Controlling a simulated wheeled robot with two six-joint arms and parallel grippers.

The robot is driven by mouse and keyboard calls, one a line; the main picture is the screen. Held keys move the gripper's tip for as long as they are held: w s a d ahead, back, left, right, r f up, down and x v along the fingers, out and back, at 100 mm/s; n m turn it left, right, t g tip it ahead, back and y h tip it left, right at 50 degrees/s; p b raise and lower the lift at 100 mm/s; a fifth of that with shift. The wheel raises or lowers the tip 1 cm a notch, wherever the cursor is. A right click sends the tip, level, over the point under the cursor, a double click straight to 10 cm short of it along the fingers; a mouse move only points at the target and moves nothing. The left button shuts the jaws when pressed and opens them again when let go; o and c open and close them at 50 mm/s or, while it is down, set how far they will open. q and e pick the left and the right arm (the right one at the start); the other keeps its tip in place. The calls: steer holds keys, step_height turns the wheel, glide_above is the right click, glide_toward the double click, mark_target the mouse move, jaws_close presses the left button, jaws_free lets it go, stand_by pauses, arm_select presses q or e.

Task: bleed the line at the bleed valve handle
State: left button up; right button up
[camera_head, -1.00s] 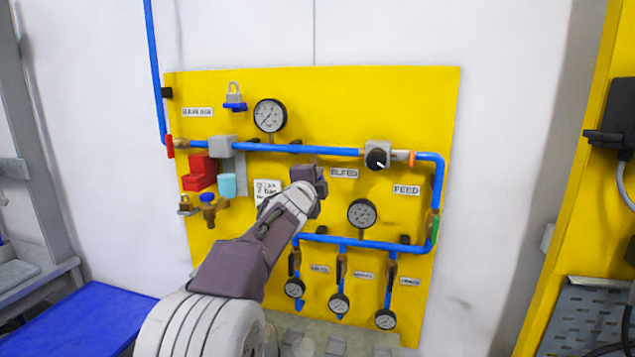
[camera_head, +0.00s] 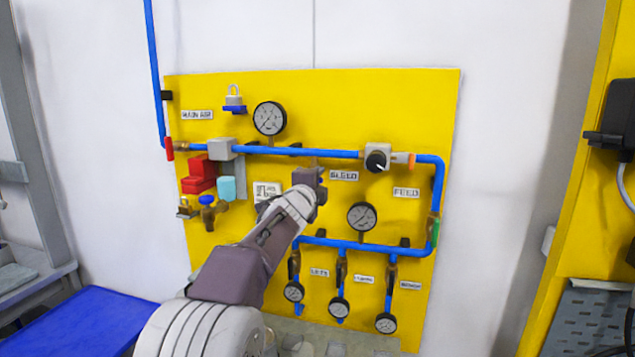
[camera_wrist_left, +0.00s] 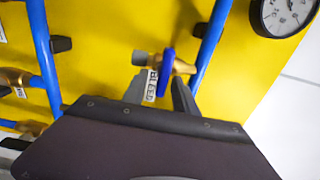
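The bleed valve's blue handle (camera_wrist_left: 167,70) shows in the left wrist view on a brass fitting (camera_wrist_left: 184,67), beside a white label. In the head view my left gripper (camera_head: 311,180) is at the panel, just left of the BLEED label (camera_head: 344,175), and hides the valve there. In the left wrist view the fingers of my left gripper (camera_wrist_left: 160,86) are apart, with the handle between their tips. The handle is nearer the right finger, and a gap shows on its left. Whether either finger touches it I cannot tell. My right gripper is not in view.
A second valve with a blue knob (camera_head: 207,200) is at lower left. A blue surface (camera_head: 75,318) lies at bottom left.

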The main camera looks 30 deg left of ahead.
arm_select(q)
steer(key=v, duration=0.9)
steer(key=shift+b, duration=0.3)
steer(key=shift+a, duration=0.1)
